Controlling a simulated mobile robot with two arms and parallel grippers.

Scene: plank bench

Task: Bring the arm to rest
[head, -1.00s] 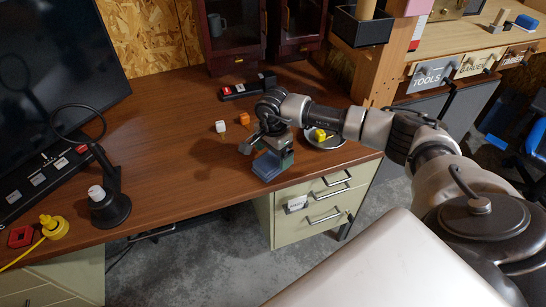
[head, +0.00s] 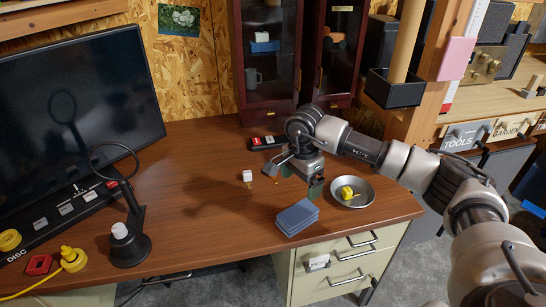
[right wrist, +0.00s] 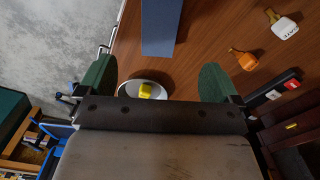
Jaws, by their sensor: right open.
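My right arm reaches in from the right over the wooden desk. Its gripper (head: 298,181) is open and empty above the desk, between a white tagged piece and a metal bowl. In the right wrist view its two green fingers (right wrist: 157,80) stand wide apart, with bare desk and part of the bowl between them. A blue block (head: 297,217) lies at the desk's front edge, apart from the fingers; it also shows in the right wrist view (right wrist: 161,25). My left gripper is not in view.
The bowl (head: 367,199) holds a yellow object (head: 347,193). The white piece (head: 247,175) lies left of the gripper; an orange piece (right wrist: 243,60) is near it. A monitor (head: 80,110), black stand (head: 128,245) and glass cabinets (head: 268,75) border the desk. Its middle left is clear.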

